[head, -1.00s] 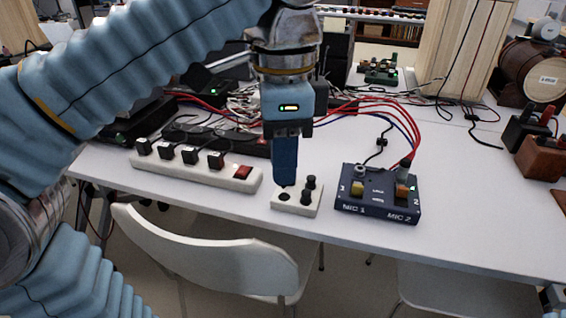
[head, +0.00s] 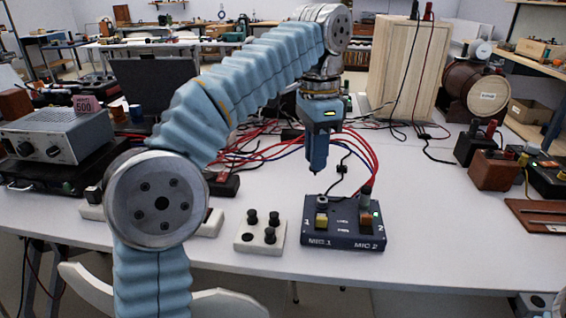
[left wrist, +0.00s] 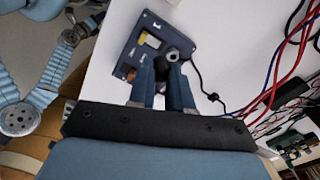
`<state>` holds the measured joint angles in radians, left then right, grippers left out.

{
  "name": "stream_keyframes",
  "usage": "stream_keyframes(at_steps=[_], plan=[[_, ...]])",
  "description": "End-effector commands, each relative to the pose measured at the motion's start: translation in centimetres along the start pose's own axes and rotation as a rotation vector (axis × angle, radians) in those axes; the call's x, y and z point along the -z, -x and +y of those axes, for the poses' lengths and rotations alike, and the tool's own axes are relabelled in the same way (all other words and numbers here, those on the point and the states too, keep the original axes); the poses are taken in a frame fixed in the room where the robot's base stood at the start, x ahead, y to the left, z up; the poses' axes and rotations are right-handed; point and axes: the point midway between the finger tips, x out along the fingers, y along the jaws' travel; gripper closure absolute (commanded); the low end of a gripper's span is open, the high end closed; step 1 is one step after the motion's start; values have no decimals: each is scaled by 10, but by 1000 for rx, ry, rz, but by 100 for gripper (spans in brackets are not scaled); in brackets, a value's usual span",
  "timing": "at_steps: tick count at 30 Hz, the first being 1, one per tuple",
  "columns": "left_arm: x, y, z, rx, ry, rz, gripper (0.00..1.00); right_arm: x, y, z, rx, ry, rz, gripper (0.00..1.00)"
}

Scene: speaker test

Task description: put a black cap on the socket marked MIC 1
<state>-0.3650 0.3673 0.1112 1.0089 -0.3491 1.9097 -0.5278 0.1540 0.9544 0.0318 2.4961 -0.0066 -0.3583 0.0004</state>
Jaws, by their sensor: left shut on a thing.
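My left gripper (head: 317,172) points down above the dark blue box (head: 343,240) marked MIC 1 and MIC 2. In the left wrist view its fingers (left wrist: 165,88) are shut on a small black cap (left wrist: 161,74), mostly hidden between them. The MIC 1 socket (head: 322,202), a metal ring, stands at the box's back left, just below the gripper and apart from it. It also shows in the left wrist view (left wrist: 173,54), just beyond the fingertips. A white holder (head: 259,247) left of the box carries other black caps (head: 274,218) and one empty hole. My right gripper is not in view.
A plug (head: 365,192) stands at the MIC 2 side. Red and blue cables (head: 365,150) arch behind the box. A power strip (head: 208,224) lies left of the holder, partly behind my arm.

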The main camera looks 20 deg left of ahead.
Motion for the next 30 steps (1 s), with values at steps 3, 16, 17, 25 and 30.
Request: stream_keyframes(at_steps=[3, 16, 17, 25, 30], plan=[[20, -14, -18, 9, 6, -8, 100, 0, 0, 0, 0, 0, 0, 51], [30, -45, -29, 18, 9, -13, 100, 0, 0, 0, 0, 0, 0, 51], [30, -48, -30, 18, 9, -13, 100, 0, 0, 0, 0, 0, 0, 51], [29, -72, -30, 19, 10, -12, 100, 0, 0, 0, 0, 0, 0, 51], [30, -80, -30, 19, 10, -12, 100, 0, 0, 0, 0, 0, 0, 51]])
